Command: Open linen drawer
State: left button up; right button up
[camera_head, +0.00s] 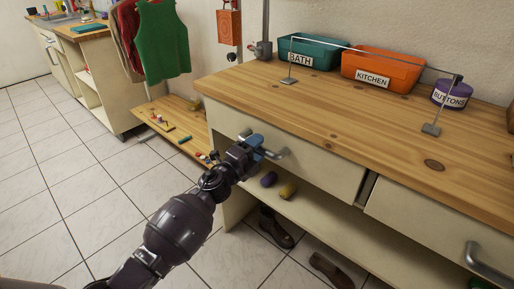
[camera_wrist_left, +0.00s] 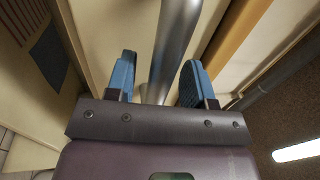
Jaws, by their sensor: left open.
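My left gripper (camera_head: 262,150) is at the metal bar handle (camera_head: 277,153) of the left cream drawer (camera_head: 315,160) under the wooden worktop. In the left wrist view the blue fingers (camera_wrist_left: 160,82) are open, with the grey handle bar (camera_wrist_left: 176,45) running between them. A space shows on each side of the bar. The left drawer looks shut or nearly so. A second drawer (camera_head: 425,228) with its own bar handle (camera_head: 487,266) is to its right. No label marks either drawer as linen. My right gripper is out of view.
The worktop (camera_head: 330,118) carries a teal BATH bin (camera_head: 308,52), an orange KITCHEN bin (camera_head: 382,72), a purple BUTTONS tub (camera_head: 453,95) and a thin metal rail. A shelf below holds a purple and a yellow roll; shoes are underneath. Tiled floor on the left is clear.

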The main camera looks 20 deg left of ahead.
pick_arm(q)
grip_shut()
jog(key=shift+s, duration=0.15)
jog(key=r+p+v, duration=0.2)
jog(key=v, duration=1)
jog(key=s+r+p+v, duration=0.1)
jog(key=r+p+v, duration=0.2)
jog(key=v, duration=1)
jog(key=shift+a, duration=0.15)
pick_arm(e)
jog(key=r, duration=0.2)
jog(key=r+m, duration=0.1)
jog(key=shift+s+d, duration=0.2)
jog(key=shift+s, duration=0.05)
pick_arm(q)
grip_release()
jog(key=v, duration=1)
jog(key=shift+s, duration=0.4)
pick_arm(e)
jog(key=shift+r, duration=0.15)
